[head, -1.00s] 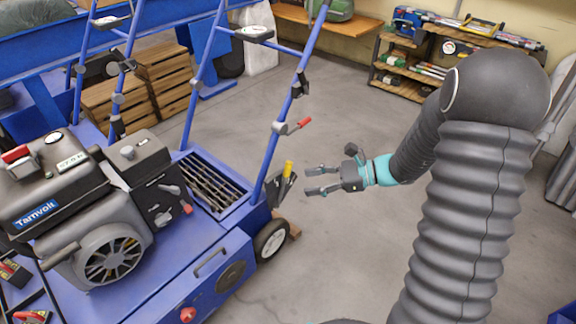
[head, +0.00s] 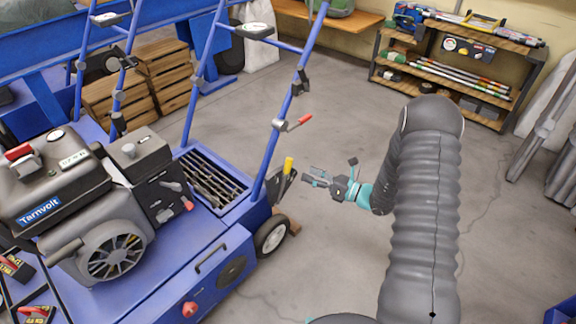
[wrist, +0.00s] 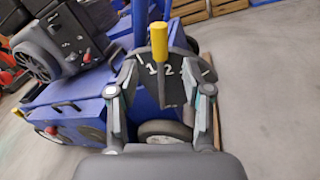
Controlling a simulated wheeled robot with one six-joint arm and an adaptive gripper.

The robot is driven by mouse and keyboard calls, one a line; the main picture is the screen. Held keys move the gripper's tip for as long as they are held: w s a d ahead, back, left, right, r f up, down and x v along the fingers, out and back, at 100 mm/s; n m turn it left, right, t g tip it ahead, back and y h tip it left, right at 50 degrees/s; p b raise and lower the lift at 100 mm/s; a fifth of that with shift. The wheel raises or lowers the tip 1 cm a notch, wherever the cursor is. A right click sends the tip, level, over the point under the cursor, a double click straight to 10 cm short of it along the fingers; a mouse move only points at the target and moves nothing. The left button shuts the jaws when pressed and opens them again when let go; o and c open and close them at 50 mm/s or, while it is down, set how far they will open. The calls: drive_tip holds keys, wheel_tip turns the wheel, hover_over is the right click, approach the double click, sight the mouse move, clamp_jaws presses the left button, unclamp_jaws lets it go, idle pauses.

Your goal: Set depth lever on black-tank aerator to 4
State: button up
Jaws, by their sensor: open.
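The blue aerator (head: 200,262) with a black tank marked Tarnvolt (head: 45,190) stands at the left in the head view. Its yellow-tipped depth lever (head: 288,165) rises from a dark plate beside the wheel. In the wrist view the lever's yellow grip (wrist: 159,40) stands in front of the dark number plate (wrist: 185,78), where 1 and 2 can be read beside it; further marks are unclear. My gripper (head: 310,178) is open, just right of the lever. In the wrist view its fingers (wrist: 160,92) stand on either side of the lever, apart from it.
A red-handled lever (head: 300,122) sits on the handlebar post above. The aerator's rear wheel (head: 271,236) is below the lever. Wooden crates (head: 165,70) and a shelf (head: 455,75) stand behind.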

sight(288, 165)
drive_tip(key=x, duration=0.9)
clamp_jaws()
